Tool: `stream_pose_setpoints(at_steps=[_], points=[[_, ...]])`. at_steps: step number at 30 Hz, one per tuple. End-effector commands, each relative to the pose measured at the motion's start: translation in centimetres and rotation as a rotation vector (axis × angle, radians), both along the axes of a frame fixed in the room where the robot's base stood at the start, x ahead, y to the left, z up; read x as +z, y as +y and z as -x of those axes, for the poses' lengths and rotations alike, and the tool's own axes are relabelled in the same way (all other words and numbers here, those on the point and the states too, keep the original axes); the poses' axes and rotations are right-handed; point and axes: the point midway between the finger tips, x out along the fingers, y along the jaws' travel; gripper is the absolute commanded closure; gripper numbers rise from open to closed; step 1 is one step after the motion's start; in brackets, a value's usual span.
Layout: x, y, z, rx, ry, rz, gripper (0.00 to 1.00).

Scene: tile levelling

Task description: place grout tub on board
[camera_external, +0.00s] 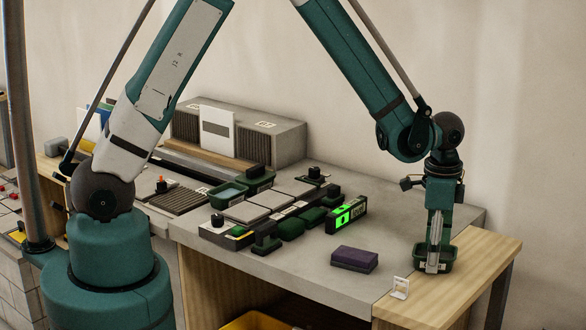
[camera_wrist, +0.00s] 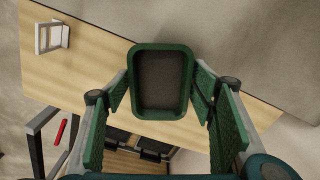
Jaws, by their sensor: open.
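The grout tub, a dark green open tub with a grey-brown inside (camera_wrist: 160,82), is upright between my fingers in the wrist view. It also shows under my gripper in the external view (camera_external: 447,262). The board, a pale wooden surface (camera_external: 483,254), lies at the right end of the bench; it shows around the tub in the wrist view (camera_wrist: 85,72). My gripper (camera_external: 434,262) points down with its fingers on either side of the tub. It is open, with small gaps to the tub's sides. The tub appears to sit on the board, but its underside is hidden.
A small white stand (camera_external: 400,288) is close by at the board's left part. A purple block (camera_external: 354,258) lies on the grey bench (camera_external: 322,284). Further left are a green-lit level (camera_external: 346,214), tiles (camera_external: 246,212) and other green tubs (camera_external: 228,194). Bench room between is clear.

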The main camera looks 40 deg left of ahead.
Motion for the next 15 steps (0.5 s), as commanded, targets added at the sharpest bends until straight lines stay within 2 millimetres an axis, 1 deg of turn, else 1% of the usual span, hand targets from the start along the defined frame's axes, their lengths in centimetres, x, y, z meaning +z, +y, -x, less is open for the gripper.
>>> stream_pose_setpoints(at_steps=[4,8,15], points=[[0.7,0.0,0.0,0.0,0.0,0.0,0.44],[1.7,0.0,0.0,0.0,0.0,0.0,0.44],[4.7,0.0,0.0,0.0,0.0,0.0,0.44]])
